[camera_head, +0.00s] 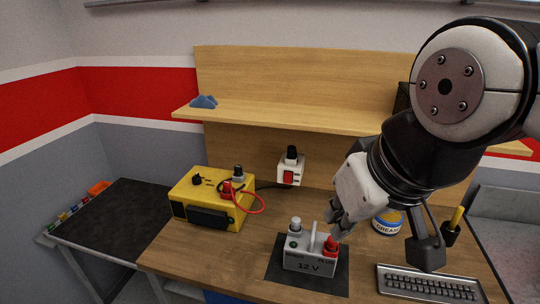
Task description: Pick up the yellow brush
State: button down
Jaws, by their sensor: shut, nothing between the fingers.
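The yellow brush (456,219) shows at the right of the work table as a short, slightly tilted yellow handle above a dark lower part. My arm comes in from the upper right and partly blocks the view near it. My gripper (338,230) is well to the left of the brush, pointing down just above or behind the red terminal of a grey 12 V battery (310,262). Its fingers are shut and empty. I cannot tell if they touch the terminal.
A yellow box (205,190) with cables stands at left. A white switch box (291,168) is on the back panel, under a wooden shelf (300,117).

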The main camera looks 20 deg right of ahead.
aim_at(456, 218)
jog(key=z, duration=1.55)
